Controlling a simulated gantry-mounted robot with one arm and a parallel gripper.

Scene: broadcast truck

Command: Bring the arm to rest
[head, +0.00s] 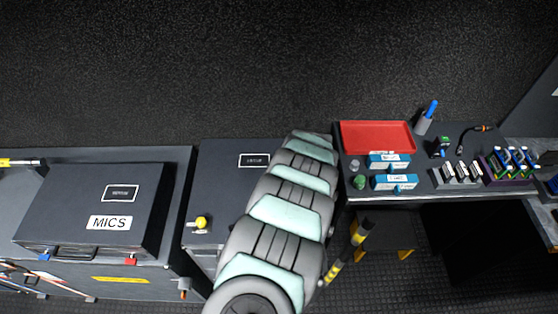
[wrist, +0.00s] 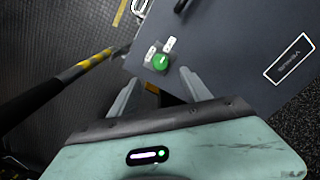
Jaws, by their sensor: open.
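My gripper (wrist: 160,80) shows in the wrist view, its two grey fingers spread apart with nothing between them. A green knob (wrist: 160,62), with two small white labels beside it, sits on a dark grey case face just beyond the fingertips. I cannot tell whether the fingers touch it. In the head view my segmented grey and mint arm (head: 281,215) reaches across the middle, over the right part of a dark case (head: 222,180). My gripper cannot be made out there.
A MICS case (head: 95,205) stands at left and a yellow knob (head: 200,222) is left of my arm. At right, a desk holds a red tray (head: 376,137), blue boxes (head: 388,160) and small items. A yellow-black striped bar (wrist: 72,73) runs close to my gripper.

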